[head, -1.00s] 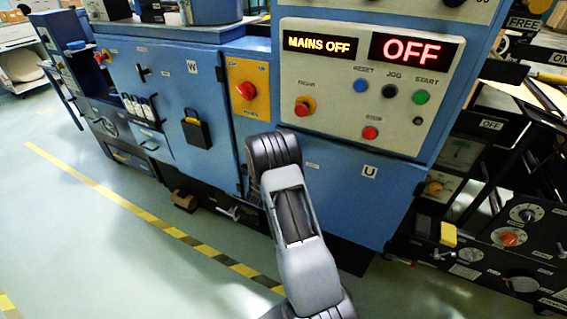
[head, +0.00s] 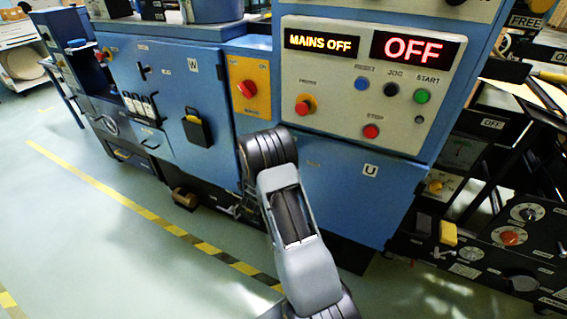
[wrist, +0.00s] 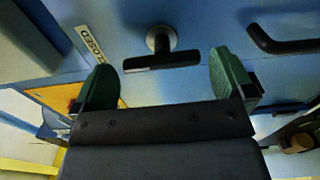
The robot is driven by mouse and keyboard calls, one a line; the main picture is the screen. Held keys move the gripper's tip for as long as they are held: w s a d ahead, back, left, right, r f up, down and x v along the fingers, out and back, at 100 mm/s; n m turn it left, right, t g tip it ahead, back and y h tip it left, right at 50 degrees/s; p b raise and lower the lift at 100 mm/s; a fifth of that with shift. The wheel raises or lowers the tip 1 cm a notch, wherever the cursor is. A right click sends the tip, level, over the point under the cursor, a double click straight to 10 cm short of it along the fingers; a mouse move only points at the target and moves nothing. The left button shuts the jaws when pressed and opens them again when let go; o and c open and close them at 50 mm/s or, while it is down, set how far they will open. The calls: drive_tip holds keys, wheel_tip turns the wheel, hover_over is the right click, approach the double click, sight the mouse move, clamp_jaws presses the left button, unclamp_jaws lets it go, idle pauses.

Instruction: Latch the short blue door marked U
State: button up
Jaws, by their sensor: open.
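The short blue door marked U (head: 345,205) is at the lower centre right in the head view, its face flush with the cabinet as far as I can see. My arm covers its left part. In the wrist view a black latch handle (wrist: 175,61) on a round metal base lies crosswise on a blue surface, beside a label reading CLOSED (wrist: 89,43). My gripper (wrist: 165,80) is open, its green pads to either side of the handle; I see no contact. In the head view my gripper is mostly hidden behind my wrist.
A black curved handle (wrist: 285,42) is near the right pad. Above the door is a control panel (head: 335,75) with buttons; an orange panel with a red knob (head: 247,88) is to the left. The green floor (head: 110,240) in front is clear.

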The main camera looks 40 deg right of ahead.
drive_tip(key=v, duration=1)
drive_tip(key=shift+s+a, duration=0.15)
drive_tip(key=shift+a, duration=0.2)
